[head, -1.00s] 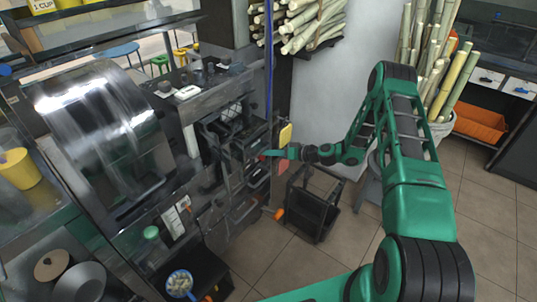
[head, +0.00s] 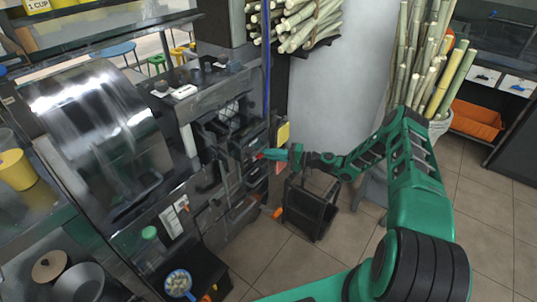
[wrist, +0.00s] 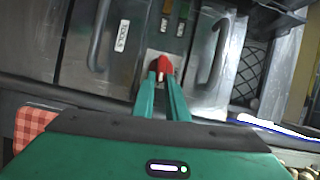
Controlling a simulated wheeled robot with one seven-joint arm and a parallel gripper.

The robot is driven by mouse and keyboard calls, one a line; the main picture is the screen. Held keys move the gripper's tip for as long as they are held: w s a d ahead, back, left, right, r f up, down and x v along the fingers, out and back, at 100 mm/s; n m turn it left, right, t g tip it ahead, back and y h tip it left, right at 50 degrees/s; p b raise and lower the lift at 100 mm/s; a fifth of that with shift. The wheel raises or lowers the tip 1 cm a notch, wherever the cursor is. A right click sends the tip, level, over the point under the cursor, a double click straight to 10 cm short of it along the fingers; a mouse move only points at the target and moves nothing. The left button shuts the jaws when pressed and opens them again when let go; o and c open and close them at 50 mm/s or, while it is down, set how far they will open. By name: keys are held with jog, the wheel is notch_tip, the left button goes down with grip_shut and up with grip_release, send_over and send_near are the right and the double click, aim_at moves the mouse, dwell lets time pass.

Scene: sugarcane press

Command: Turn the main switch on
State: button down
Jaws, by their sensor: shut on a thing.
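The main switch shows as a red knob (wrist: 164,64) on a light plate, between two steel doors in the wrist view. My gripper (wrist: 162,80) reaches it with two green fingers, one on each side of the knob, and is shut on it. In the head view my gripper (head: 268,154) meets the dark front of the press cabinet, with only a small bit of red showing at its tip. The fingers and the small scale hide the knob's exact angle there.
Steel doors with curved handles (wrist: 99,35) flank the switch, one labelled TOOLS. A black stand (head: 310,207) is on the floor below my forearm. A bin of sugarcane (head: 440,85) stands behind the arm. The tiled floor (head: 285,262) is open in front.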

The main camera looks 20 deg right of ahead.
jog(key=shift+w+a+m+t, duration=0.1)
jog(key=shift+w+m+t, duration=0.2)
jog(key=shift+m, duration=0.3)
jog(key=c, duration=1.8)
grip_release()
jog(key=shift+f, duration=0.1)
jog(key=shift+o, duration=0.2)
jog(key=shift+s+y, duration=0.1)
jog(key=shift+y, duration=0.2)
jog(key=v, duration=1.1)
